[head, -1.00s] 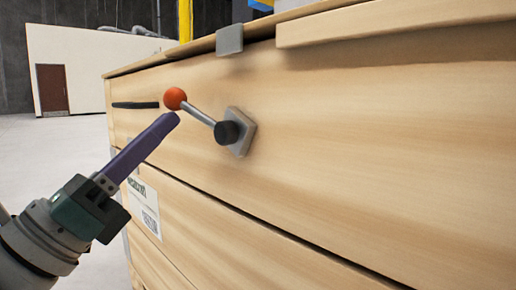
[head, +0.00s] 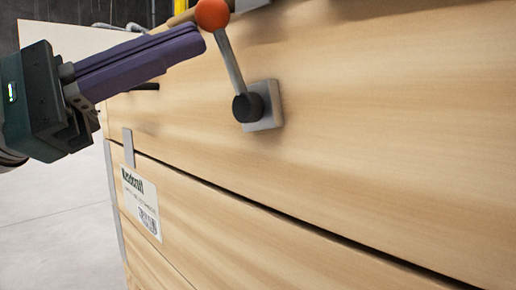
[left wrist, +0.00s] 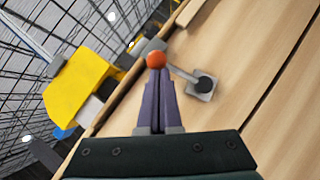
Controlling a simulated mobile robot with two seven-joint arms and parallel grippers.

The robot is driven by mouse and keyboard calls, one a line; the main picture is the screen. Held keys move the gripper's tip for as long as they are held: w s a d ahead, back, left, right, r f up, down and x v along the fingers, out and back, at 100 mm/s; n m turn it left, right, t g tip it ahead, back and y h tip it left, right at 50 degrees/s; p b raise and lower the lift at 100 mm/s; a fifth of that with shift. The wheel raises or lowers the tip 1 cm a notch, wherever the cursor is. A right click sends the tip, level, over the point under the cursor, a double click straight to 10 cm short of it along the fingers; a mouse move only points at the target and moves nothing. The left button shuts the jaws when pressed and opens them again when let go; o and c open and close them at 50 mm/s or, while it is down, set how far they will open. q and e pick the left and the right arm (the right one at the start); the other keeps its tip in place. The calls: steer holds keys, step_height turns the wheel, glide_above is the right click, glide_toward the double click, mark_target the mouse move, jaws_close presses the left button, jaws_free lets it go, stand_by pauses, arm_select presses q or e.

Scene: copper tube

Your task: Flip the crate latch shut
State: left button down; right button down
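The latch is a grey lever (head: 230,62) with an orange ball knob (head: 212,14) and a dark pivot (head: 248,106) on a grey plate (head: 272,112) on the crate's wooden side. In the head view the lever points up and slightly left. My left gripper (head: 194,42) comes in from the left, its purple fingers together and their tips right by the knob's lower left. In the left wrist view the knob (left wrist: 156,60) sits at the tips of the closed fingers (left wrist: 158,80); exact contact is hard to tell. My right gripper is not in view.
The wooden crate (head: 380,130) fills the right of the head view, with a white label (head: 141,203) at its lower left. Bare grey floor (head: 60,230) lies to the left. The left wrist view shows a yellow object (left wrist: 75,85) beyond the crate's edge.

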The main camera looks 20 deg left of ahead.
arm_select(q)
steer(key=shift+s+d+r+m+g+b, duration=0.15)
steer(key=shift+d+m+g+b, duration=0.1)
steer(key=shift+m+g, duration=0.25)
steer(key=shift+w+d+r+m+g+b, duration=0.15)
steer(key=shift+d+m+g, duration=0.15)
steer(key=shift+m, duration=0.4)
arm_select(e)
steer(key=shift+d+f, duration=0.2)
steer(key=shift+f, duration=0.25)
arm_select(q)
steer(key=shift+s, duration=0.1)
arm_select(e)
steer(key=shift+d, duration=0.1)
